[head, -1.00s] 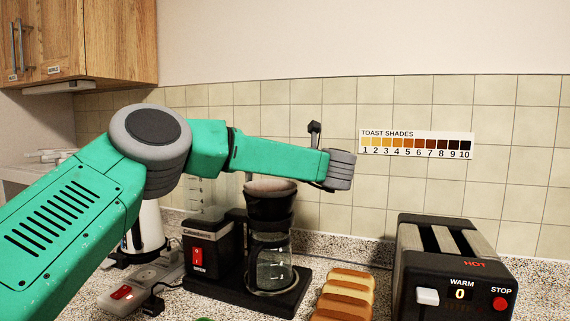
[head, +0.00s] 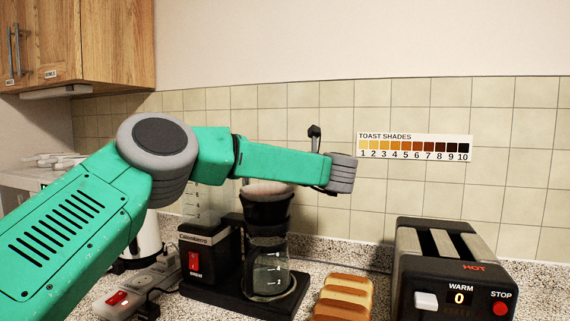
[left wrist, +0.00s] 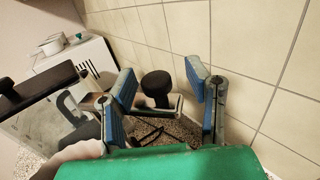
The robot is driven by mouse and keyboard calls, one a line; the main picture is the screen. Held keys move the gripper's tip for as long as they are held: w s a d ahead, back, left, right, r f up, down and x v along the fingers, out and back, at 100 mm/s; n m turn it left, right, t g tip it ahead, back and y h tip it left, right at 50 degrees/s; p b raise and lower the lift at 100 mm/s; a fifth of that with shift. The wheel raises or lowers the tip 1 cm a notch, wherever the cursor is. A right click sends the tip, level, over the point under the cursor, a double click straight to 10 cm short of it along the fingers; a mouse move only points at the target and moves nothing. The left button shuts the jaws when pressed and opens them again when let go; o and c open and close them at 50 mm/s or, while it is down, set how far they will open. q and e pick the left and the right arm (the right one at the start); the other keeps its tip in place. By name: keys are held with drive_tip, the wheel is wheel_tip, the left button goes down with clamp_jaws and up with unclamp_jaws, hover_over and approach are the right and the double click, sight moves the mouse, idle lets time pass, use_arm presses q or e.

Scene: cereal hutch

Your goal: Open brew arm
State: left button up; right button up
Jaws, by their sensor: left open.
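The black coffee maker (head: 212,272) stands on the counter, with a red brew switch (head: 194,262) on its front. Its dark cone-shaped filter holder (head: 266,211) sits above the glass carafe (head: 270,272). My left forearm crosses in front of its top and hides part of it; the left fingers are hidden in the head view. In the left wrist view, my left gripper (left wrist: 163,98) is open. A dark rounded knob (left wrist: 157,84) shows between its two blue-padded fingers; I cannot tell whether it belongs to the brew arm or whether either finger touches it. My right gripper is not in view.
Bread slices (head: 344,297) lie right of the coffee maker, and a black toaster (head: 412,262) stands further right. A power strip (head: 140,284) and a pale kettle (head: 148,232) are at the left. The tiled wall (head: 400,190) is close behind.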

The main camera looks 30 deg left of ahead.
use_arm(q)
drive_tip(key=shift+s+d+r, duration=0.1)
drive_tip(key=shift+s+d, duration=0.2)
drive_tip(key=v, duration=1.1)
drive_tip(key=shift+w+d, duration=0.2)
drive_tip(key=shift+d, duration=0.05)
drive_tip(key=shift+a, duration=0.1)
